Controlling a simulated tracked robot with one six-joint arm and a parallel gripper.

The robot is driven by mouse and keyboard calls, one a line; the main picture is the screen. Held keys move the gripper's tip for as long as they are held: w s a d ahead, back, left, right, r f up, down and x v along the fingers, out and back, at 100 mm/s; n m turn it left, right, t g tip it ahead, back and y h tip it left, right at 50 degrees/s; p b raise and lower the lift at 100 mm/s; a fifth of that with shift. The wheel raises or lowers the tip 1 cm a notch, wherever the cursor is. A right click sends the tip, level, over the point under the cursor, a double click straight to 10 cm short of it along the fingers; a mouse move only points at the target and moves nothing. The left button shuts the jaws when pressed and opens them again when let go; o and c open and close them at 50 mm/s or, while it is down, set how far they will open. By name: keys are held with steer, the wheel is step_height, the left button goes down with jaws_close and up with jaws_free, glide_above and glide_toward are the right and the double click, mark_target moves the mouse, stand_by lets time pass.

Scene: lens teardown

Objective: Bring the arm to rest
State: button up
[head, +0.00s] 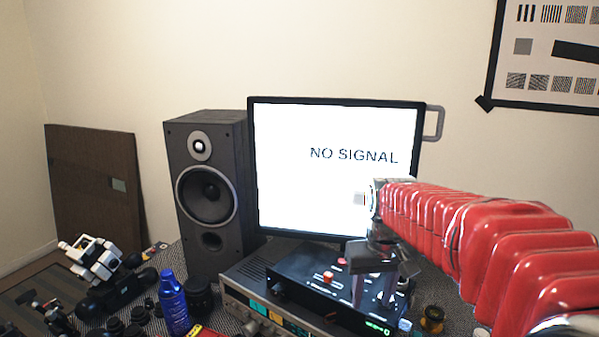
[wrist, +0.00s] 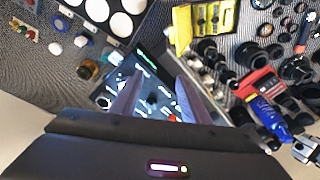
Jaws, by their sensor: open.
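My red segmented arm (head: 500,240) reaches in from the right in the head view. My gripper (head: 374,297) points down in front of the monitor, over the black control box. It also shows in the wrist view (wrist: 157,90), with its two grey fingers apart and nothing between them. The black control box (head: 303,275) with knobs and a small green display lies under the fingers. I cannot tell the exact gap between fingertips and box.
A monitor (head: 300,190) reading "NO SIGNAL" and a speaker (head: 207,190) stand behind. A blue bottle (head: 173,303) stands at the front left. A yellow case (wrist: 183,30), a red item (wrist: 258,84) and several dark lens parts crowd the table. The air above the table's left is open.

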steer(key=s+m+t, duration=0.1)
steer(key=s+t, duration=0.2)
steer(key=s, duration=1.8)
steer(key=shift+s+d+t, duration=0.2)
steer(key=shift+s+t, duration=0.05)
steer(key=shift+t, duration=0.15)
steer(key=shift+c, duration=0.3)
